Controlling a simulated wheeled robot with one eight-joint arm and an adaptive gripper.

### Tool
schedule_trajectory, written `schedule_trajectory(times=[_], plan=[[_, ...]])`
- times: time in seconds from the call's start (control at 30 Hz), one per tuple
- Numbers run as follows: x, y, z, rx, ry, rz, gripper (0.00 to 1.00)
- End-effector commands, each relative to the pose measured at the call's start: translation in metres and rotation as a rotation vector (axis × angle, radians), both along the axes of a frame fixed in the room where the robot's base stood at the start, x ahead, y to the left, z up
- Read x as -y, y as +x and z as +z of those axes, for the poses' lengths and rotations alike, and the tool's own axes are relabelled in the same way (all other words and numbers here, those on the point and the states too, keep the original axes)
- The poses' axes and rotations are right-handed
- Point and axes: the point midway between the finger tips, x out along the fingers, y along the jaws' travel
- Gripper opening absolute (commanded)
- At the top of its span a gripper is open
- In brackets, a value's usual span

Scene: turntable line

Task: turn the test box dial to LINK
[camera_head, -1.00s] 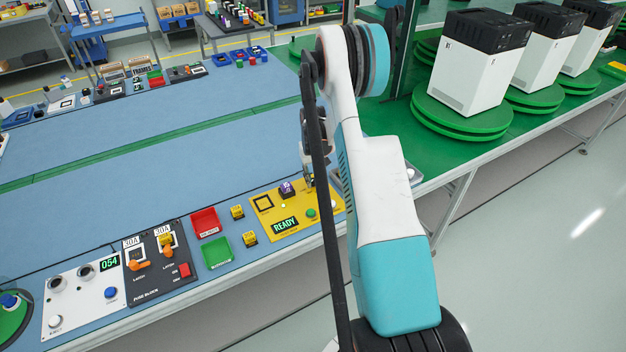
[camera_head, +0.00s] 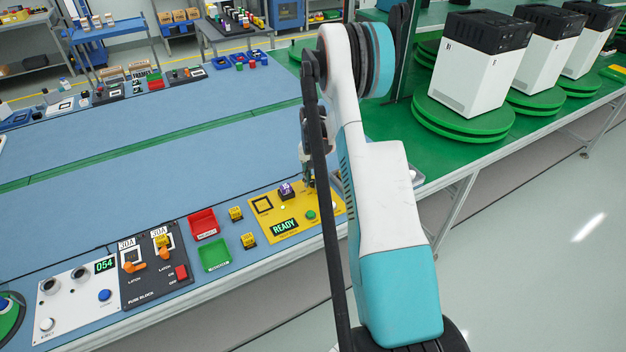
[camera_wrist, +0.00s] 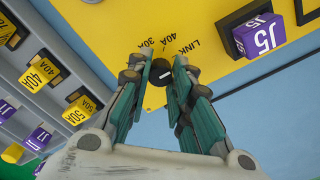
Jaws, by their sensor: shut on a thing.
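The yellow test box (camera_head: 328,204) lies near the front edge of the blue bench and shows a lit READY display (camera_head: 285,226). Its black dial (camera_wrist: 161,71) shows in the wrist view, with the printed marks 30A, 40A and LINK fanned beyond it. My gripper (camera_wrist: 160,84) is shut on the dial, one finger at each side. A small pale mark shows on the dial, but I cannot tell which label it points at. In the head view my arm hides the dial, and my gripper (camera_head: 308,178) reaches down to the box's right part.
Yellow and purple fuses (camera_wrist: 40,74) stand in a grey rack at left. Red (camera_head: 203,223) and green (camera_head: 215,254) trays and a black fuse block (camera_head: 155,272) lie left of the box.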

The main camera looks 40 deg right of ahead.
Motion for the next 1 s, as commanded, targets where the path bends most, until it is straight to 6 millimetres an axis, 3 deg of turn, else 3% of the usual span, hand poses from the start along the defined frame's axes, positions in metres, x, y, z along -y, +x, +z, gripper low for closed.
schedule_trajectory(times=[0.37, 0.4, 0.47, 0.83, 1.0], plan=[[0.0, 0.0, 0.0, 0.001, 0.0, -0.005, 0.0], [0.0, 0.0, 0.0, 0.001, 0.0, -0.004, 0.27], [0.0, 0.0, 0.0, 0.001, 0.0, -0.004, 0.4], [0.0, 0.0, 0.002, 0.0, 0.0, -0.004, 0.41], [0.0, 0.0, 0.019, 0.0, 0.0, -0.004, 0.41]])
